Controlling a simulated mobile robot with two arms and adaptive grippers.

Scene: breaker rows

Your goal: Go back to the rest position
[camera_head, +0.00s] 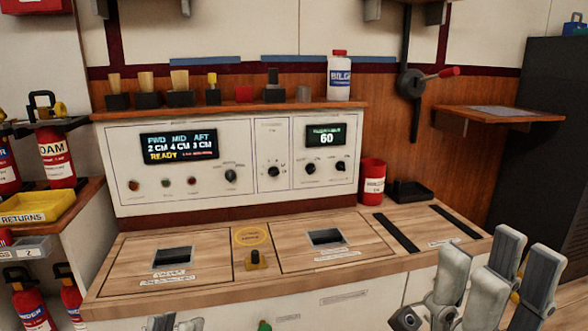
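My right gripper (490,285) is at the lower right, in front of the console's front edge. Its pale grey fingers point up and overlap in this view, so its opening is unclear. I see nothing held in it. Only small grey tips of my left gripper (177,322) show at the bottom edge, below the console front. The rest of it is out of frame. The white console panel (270,195) has a lit screen (178,145) reading READY and a second screen (326,135) reading 60. Both grippers appear apart from the console.
A white bottle (339,78) stands on the shelf. Red extinguishers (54,155) and a yellow tray (38,207) are at left.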

